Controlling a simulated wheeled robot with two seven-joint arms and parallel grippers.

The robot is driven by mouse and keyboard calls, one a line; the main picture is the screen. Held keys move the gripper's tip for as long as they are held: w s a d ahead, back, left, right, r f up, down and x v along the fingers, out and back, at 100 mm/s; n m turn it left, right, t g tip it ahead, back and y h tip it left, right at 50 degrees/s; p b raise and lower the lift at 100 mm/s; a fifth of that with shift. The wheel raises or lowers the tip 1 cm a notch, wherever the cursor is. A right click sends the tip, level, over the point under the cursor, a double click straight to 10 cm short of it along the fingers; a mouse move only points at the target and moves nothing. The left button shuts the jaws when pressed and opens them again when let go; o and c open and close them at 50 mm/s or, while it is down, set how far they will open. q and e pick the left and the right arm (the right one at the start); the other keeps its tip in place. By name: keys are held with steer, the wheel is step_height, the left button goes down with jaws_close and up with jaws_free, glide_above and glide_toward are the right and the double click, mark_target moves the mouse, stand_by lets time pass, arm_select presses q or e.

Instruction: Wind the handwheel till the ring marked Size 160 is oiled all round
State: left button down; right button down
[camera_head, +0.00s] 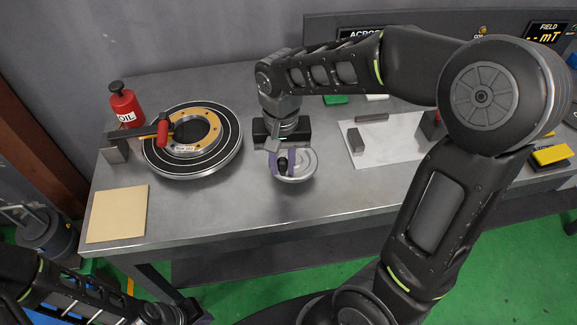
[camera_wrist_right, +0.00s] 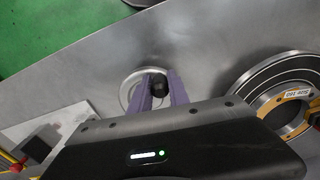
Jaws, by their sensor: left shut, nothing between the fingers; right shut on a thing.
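The gold ring (camera_head: 208,145), with a "Size 160" label on its front, lies on a round black turntable with pale circles (camera_head: 233,150) at the left of the bench. It also shows in the right wrist view (camera_wrist_right: 282,109). I cannot tell how much of it is oiled. A red-handled tool (camera_head: 163,132) on a stand reaches over its left side. The silver handwheel (camera_head: 307,168) is right of the turntable. My right gripper (camera_head: 283,163) is shut on its dark knob (camera_wrist_right: 159,86), purple fingers either side. My left gripper (camera_head: 200,318) is low at the bottom edge, empty, partly cut off.
A red oil can (camera_head: 124,106) stands behind the turntable. A tan sheet (camera_head: 118,213) lies at the front left. A white sheet (camera_head: 385,148) with grey blocks lies to the right. My right arm hides part of the bench's right side.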

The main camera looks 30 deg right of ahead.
steer(key=w+m, duration=0.1)
steer(key=m, duration=0.1)
steer(key=m+b, duration=0.1)
steer(key=shift+w+a+m, duration=0.35)
steer(key=shift+m, duration=0.05)
steer(key=m, duration=0.1)
steer(key=w+m, duration=0.1)
steer(key=m, duration=0.1)
steer(key=shift+w+m, duration=0.3)
steer(key=m, duration=0.1)
steer(key=w+m, duration=0.1)
steer(key=m, duration=0.1)
steer(key=shift+w+d+m+b, duration=0.2)
steer(key=shift+w+m+b, duration=0.1)
steer(key=shift+b, duration=0.1)
steer(key=shift+w+d+m, duration=0.2)
steer(key=shift+w+m, duration=0.1)
steer(key=shift+m, duration=0.5)
steer(key=shift+w+d+m, duration=0.2)
steer(key=shift+w+m, duration=0.05)
steer(key=shift+m, duration=0.55)
steer(key=c, duration=1.3)
jaws_free()
steer(key=shift+o, duration=0.2)
